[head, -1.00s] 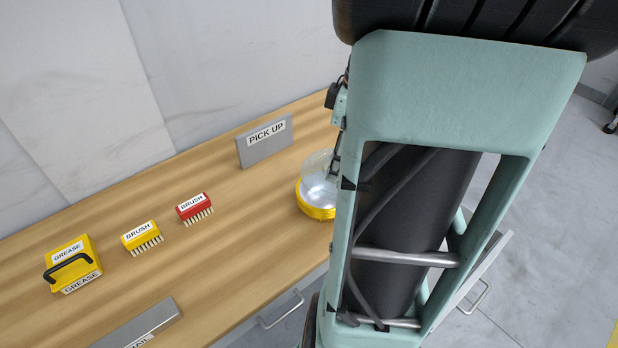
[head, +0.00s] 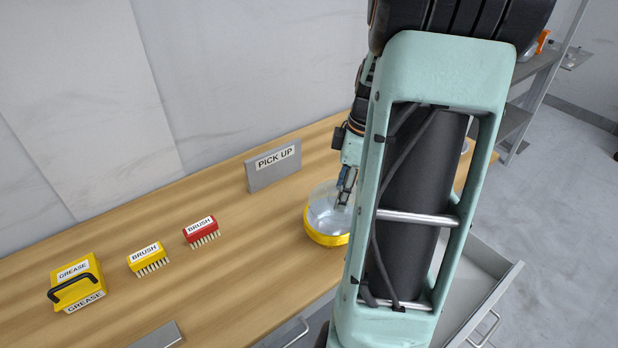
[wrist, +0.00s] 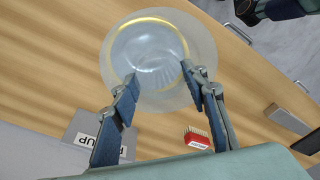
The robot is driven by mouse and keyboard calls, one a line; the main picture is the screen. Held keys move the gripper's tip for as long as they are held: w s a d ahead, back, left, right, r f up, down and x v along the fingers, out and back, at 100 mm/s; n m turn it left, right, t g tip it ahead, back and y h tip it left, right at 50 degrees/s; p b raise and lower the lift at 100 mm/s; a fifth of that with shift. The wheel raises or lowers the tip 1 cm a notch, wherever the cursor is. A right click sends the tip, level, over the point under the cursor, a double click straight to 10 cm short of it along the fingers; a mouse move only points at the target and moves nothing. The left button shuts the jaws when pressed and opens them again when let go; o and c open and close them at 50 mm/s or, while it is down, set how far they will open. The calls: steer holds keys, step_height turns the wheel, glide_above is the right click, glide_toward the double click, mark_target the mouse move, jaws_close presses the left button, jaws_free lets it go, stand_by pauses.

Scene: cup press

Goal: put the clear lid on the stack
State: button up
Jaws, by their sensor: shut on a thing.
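The clear lid (head: 322,207) is a see-through round piece over the stack, whose yellow ring (head: 326,238) shows below it. In the wrist view the lid (wrist: 116,62) is a pale disc, and the yellow ring shows through it, roughly centred but a little toward the upper side. My gripper (head: 346,190) is shut on the lid near its middle; its two fingers (wrist: 159,76) reach over the disc in the wrist view. I cannot tell whether the lid touches the stack. My arm hides the area right of the stack in the head view.
A grey PICK UP sign (head: 273,168) stands behind the stack. A red brush (head: 201,229), a yellow brush (head: 148,256) and a yellow grease box (head: 78,283) stand to the left on the wooden bench (head: 235,275). An open drawer (head: 487,290) juts out at right.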

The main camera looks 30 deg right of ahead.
mark_target(337, 187)
steer(key=w+f, duration=0.2)
steer(key=f, duration=0.1)
steer(key=shift+w+d+f, duration=0.1)
steer(key=shift+w+f, duration=0.05)
steer(key=shift+w, duration=0.2)
step_height(337, 187, down, 3)
steer(key=shift+w+f, duration=0.15)
steer(key=shift+f+b, duration=0.3)
steer(key=shift+f, duration=0.25)
steer(key=o, duration=0.7)
steer(key=shift+r, duration=0.1)
steer(key=shift+r, duration=0.1)
